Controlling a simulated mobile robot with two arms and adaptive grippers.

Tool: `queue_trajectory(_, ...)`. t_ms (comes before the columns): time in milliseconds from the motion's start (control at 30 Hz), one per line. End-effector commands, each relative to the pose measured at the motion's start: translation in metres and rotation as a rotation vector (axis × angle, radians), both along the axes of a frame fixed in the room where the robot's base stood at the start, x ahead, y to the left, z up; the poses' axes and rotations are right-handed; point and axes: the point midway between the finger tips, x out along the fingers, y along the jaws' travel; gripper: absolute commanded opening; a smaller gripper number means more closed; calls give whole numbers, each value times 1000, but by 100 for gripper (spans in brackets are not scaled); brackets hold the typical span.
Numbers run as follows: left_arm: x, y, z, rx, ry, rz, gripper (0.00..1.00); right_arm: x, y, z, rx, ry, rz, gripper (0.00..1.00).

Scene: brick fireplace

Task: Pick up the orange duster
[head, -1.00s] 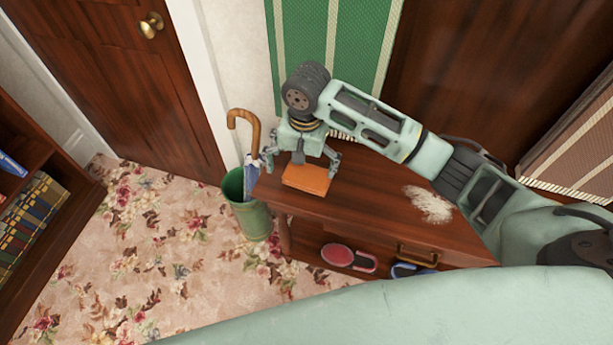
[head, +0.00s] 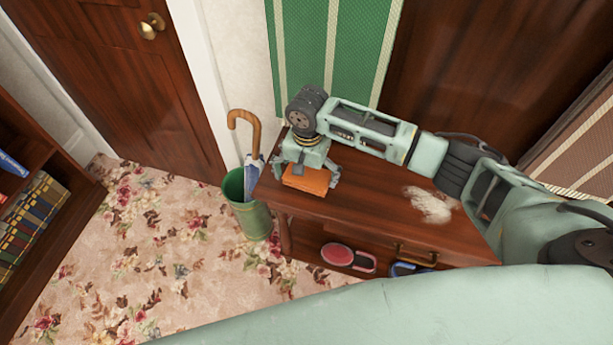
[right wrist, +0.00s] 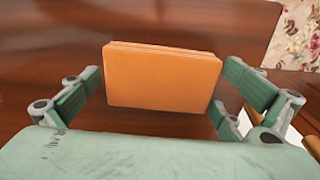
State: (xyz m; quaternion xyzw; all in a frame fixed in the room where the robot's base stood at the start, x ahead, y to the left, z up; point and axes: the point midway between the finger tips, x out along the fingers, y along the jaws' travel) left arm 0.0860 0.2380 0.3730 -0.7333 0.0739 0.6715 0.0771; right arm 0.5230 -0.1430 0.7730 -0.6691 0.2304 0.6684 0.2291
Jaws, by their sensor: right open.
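The orange duster (head: 306,181) lies on the left end of the wooden table (head: 365,205). My right gripper (head: 306,178) is open and low over it, with one finger on each side of it. In the right wrist view the duster (right wrist: 163,78) shows as an orange block between the spread fingers of the gripper (right wrist: 165,90). A gap shows on its left side, and the right fingers are close to its right edge. The gripper's palm hides part of the duster in the head view. My left gripper is not in view.
A pale dust patch (head: 430,205) lies on the table's right half. A green bin (head: 248,214) with an umbrella (head: 250,140) stands by the table's left end. Red (head: 345,257) and blue (head: 405,269) items sit on the lower shelf. A bookshelf (head: 50,205) stands at far left.

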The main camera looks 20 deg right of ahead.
Motion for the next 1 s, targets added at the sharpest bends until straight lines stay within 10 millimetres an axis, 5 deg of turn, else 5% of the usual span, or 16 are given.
queue_trajectory(400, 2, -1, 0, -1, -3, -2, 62, 0, 0, 0, 1, 1, 1, 68)
queue_trajectory(667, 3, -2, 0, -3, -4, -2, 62, 0, 1, 3, 2, -1, 1, 68)
queue_trajectory(1000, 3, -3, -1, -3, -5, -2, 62, 1, 1, 61, 2, -4, 1, 68)
